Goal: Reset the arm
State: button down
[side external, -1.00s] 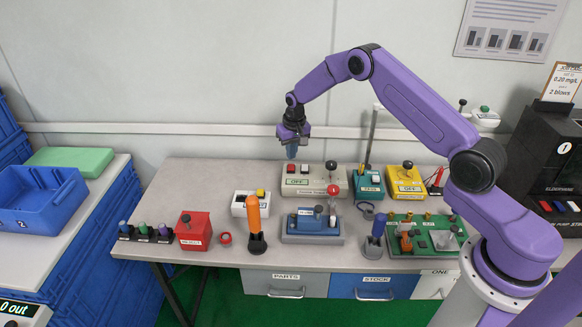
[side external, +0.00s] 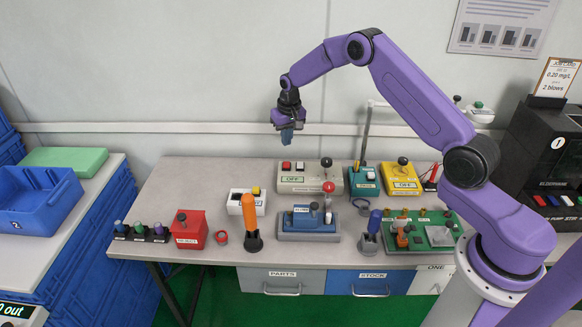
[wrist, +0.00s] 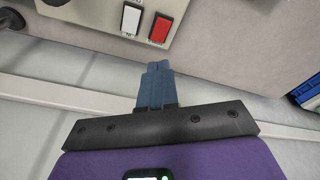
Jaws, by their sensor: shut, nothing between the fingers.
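My gripper (side external: 287,136) hangs above the back edge of the table, pointing down, in the side external view. Its blue fingers are together with nothing between them. They also show closed in the wrist view (wrist: 156,80). The gripper is above and a little left of the grey control box (side external: 298,180), apart from it. That box has a red button (wrist: 160,29) and a white button (wrist: 131,19), seen near the top of the wrist view.
The table (side external: 185,180) holds a red box (side external: 189,229), an orange-handled tester (side external: 251,221), a blue device (side external: 309,222), a yellow box (side external: 401,180) and a green board (side external: 440,233). A thin metal post (side external: 366,135) stands right of my gripper. The air around the gripper is clear.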

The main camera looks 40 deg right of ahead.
jog(key=s+a+r+n, duration=0.4)
jog(key=s+a+r, duration=0.3)
jog(key=s+a, duration=0.3)
jog(key=s+a+r+n, duration=0.4)
jog(key=s+a+r, duration=0.3)
jog(key=s, duration=0.4)
jog(key=s+d+r+n, duration=0.1)
jog(key=s+d+n, duration=0.1)
jog(key=s, duration=1.1)
jog(key=s+d+r+n+g, duration=0.1)
jog(key=s+d+n, duration=0.2)
jog(key=s, duration=1.1)
jog(key=n, duration=0.2)
jog(key=shift+d+r+n+g+y, duration=0.15)
jog(key=shift+d+n+g+y, duration=0.15)
jog(key=shift+y, duration=0.1)
